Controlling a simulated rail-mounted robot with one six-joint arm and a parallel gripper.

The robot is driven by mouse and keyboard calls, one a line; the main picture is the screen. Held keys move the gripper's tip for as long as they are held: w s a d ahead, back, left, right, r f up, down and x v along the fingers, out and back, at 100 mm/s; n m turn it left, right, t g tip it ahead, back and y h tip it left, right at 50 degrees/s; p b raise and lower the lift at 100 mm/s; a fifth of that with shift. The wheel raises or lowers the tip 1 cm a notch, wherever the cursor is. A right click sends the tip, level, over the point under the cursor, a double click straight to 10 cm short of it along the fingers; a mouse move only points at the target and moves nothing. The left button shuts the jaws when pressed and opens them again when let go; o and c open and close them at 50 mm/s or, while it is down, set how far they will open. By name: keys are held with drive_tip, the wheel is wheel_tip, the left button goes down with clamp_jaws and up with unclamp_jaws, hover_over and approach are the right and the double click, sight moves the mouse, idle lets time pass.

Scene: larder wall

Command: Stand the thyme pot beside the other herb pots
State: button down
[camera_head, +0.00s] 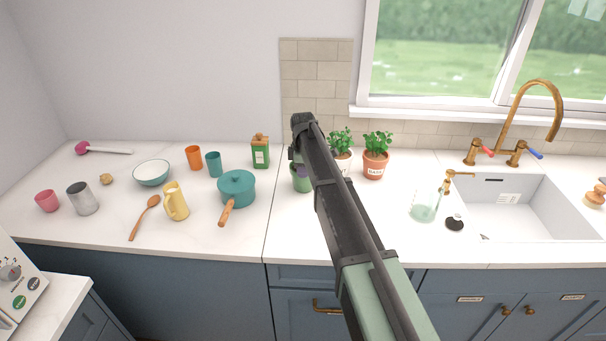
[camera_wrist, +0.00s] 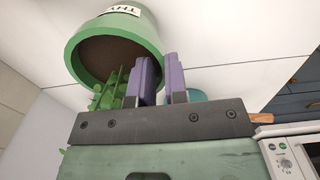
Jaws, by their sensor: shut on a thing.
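The thyme pot (camera_head: 301,184) is green and shows just left of my arm in the head view, partly covered by it. In the wrist view the thyme pot (camera_wrist: 112,38) shows its label, dark inside and green sprigs. My gripper (camera_wrist: 161,72) has purple fingers, shut on the pot's rim with one on each side of the wall. I cannot tell whether the pot touches the counter. A terracotta basil pot (camera_head: 375,166) stands upright near the backsplash. A pale herb pot (camera_head: 345,164) stands just left of it, partly hidden by my arm.
A soap dispenser (camera_head: 425,203) and the sink (camera_head: 515,215) lie to the right. Counter in front of the basil pot is clear.

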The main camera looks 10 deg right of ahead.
drive_tip(key=shift+f, duration=0.2)
drive_tip(key=c, duration=1.1)
unclamp_jaws()
drive_tip(key=shift+r, duration=0.1)
drive_tip(key=shift+c, duration=0.2)
wheel_tip(320, 180, up, 13)
drive_tip(key=p, duration=1.2)
drive_tip(key=s+d+m, duration=0.2)
drive_tip(key=s+m, duration=1.3)
drive_tip(key=s, duration=2.3)
wheel_tip(320, 180, down, 10)
drive_tip(key=b, duration=0.9)
drive_tip(key=shift+w+a, duration=0.25)
drive_tip(key=shift+w, duration=0.05)
